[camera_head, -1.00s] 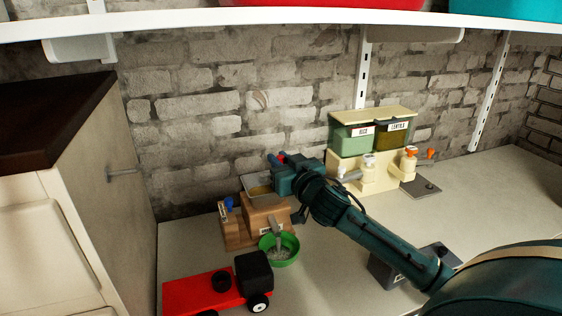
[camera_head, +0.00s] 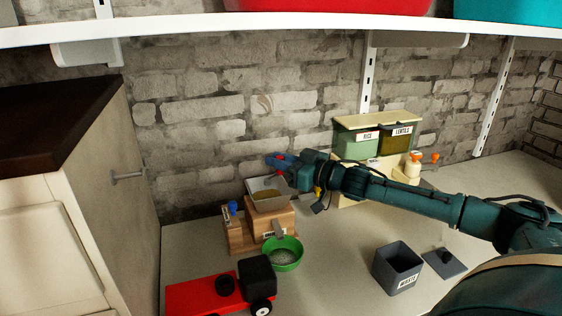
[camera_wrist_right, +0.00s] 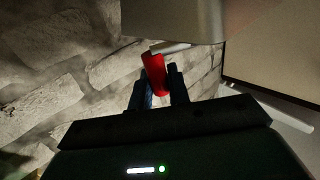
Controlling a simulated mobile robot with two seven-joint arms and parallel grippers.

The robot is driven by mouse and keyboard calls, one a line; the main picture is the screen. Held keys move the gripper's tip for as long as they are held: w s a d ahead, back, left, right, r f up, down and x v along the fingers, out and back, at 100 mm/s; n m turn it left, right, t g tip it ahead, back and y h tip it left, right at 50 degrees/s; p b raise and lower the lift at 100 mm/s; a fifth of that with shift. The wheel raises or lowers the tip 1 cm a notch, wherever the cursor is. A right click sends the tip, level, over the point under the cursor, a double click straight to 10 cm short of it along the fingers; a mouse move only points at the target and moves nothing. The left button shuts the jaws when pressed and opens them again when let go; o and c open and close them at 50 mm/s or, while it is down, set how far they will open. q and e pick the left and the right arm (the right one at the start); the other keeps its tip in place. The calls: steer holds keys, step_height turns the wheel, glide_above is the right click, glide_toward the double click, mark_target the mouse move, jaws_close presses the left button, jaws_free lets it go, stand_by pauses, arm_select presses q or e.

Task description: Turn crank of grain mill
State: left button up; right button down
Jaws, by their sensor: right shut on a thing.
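The grain mill (camera_head: 266,217) is a wooden box with a metal hopper (camera_head: 269,202) holding grain, on the counter left of centre. A green bowl (camera_head: 284,262) stands in front of it under the spout. My right gripper (camera_head: 280,160) reaches in from the right, behind and above the hopper. In the right wrist view the gripper (camera_wrist_right: 160,88) is shut on a red crank handle (camera_wrist_right: 154,74). The rest of the crank is mostly hidden. My left gripper is not in view.
A red toy truck (camera_head: 207,294) stands in front of the mill. A dispenser labelled rice and lentils (camera_head: 377,120) is behind my right arm. An open grey waste bin (camera_head: 397,271) and its lid (camera_head: 444,262) lie right. A white shelf (camera_head: 200,27) crosses above.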

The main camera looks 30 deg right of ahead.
steer(key=shift+w+y, duration=0.1)
steer(key=shift+y, duration=0.2)
stand_by(0.4)
steer(key=c, duration=1.4)
jaws_free()
